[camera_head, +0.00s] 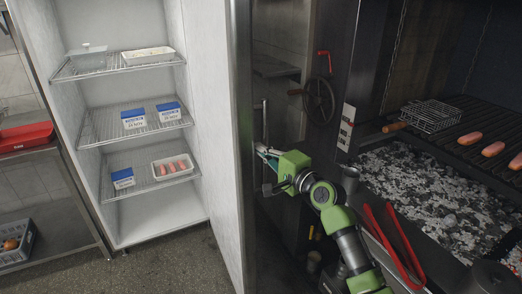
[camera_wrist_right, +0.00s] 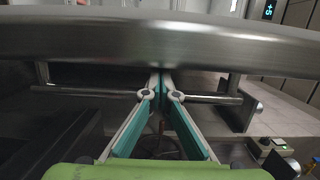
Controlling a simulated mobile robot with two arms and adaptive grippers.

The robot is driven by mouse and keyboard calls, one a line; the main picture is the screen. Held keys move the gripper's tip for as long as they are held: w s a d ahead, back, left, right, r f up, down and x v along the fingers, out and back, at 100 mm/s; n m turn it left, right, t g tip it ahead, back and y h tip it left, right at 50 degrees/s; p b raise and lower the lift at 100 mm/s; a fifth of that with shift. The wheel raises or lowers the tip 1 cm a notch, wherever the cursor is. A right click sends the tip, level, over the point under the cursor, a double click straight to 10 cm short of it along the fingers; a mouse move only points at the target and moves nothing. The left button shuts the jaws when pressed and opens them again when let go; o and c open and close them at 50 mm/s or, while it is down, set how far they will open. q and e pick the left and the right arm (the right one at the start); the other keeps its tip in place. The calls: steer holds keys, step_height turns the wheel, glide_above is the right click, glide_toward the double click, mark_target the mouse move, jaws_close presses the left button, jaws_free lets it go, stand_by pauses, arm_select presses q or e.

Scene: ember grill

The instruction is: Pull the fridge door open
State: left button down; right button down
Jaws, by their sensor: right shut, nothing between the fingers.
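The fridge (camera_head: 140,215) stands open in the head view, with its white inside and wire shelves in plain sight. Its door (camera_head: 215,100) is swung wide, with the white inner face toward the shelves and a steel edge on the right. A thin upright handle (camera_head: 264,122) shows on the door's outer side. My right gripper (camera_head: 262,150) is at this outer side, close to the handle. In the right wrist view the teal fingers (camera_wrist_right: 162,76) meet at their tips, shut and empty, with a thin metal rod crossing at them. Contact cannot be told. My left gripper is out of view.
A grill with sausages (camera_head: 470,138) and a coal bed (camera_head: 430,185) is on the right. Red tongs (camera_head: 395,240) lie at its front edge, near my right arm. A red tray (camera_head: 25,136) is on the left. Floor before the fridge is clear.

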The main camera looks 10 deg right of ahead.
mark_target(245, 155)
steer(key=a+p, duration=0.1)
steer(key=a, duration=0.1)
steer(key=a+p, duration=0.1)
steer(key=s+a+p, duration=0.1)
steer(key=a, duration=0.1)
steer(key=shift+a+r+p, duration=0.2)
steer(key=shift+a+p, duration=0.1)
steer(key=shift+p, duration=0.1)
steer(key=a+p, duration=0.3)
steer(key=a, duration=0.6)
steer(key=shift+s+a+f, duration=0.15)
steer(key=shift+s+a, duration=0.2)
steer(key=shift+s, duration=0.05)
steer(key=shift+d, duration=0.15)
